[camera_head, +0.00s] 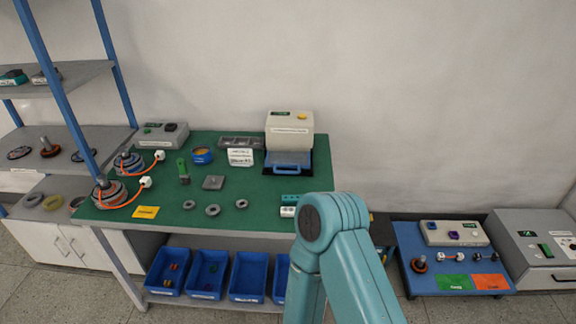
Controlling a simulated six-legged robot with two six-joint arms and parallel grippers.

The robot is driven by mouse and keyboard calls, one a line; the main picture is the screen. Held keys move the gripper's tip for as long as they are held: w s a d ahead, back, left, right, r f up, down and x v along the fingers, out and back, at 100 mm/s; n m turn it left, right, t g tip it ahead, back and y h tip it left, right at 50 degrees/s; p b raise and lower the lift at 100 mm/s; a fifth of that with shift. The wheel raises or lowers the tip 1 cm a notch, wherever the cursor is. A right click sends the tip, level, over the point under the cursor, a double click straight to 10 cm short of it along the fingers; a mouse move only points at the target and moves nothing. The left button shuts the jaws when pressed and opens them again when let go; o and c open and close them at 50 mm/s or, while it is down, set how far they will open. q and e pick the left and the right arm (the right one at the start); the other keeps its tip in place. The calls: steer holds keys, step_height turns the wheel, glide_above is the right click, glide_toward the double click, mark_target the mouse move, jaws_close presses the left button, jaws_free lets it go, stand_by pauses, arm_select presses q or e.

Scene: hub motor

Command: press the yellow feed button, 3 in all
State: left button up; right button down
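The yellow feed button (302,116) is a small yellow patch on the top of a beige feeder box (291,132) at the back of the green-topped bench (225,222). A dark green label or display sits beside the button. A blue tray (288,168) lies in front of the box's lower part; I cannot make out any part in it. Neither of my grippers shows. Only a teal link of my own arm rises at the lower middle, apart from the button in the picture and hiding part of the bench's front right corner.
A grey box (163,134) with a green button stands at the back left. Hub motors (108,193) with orange cables, a green-handled tool (183,172) and grey rings (212,210) lie on the bench. Blue bins (207,273) sit below. A blue-topped table (420,273) is at right.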

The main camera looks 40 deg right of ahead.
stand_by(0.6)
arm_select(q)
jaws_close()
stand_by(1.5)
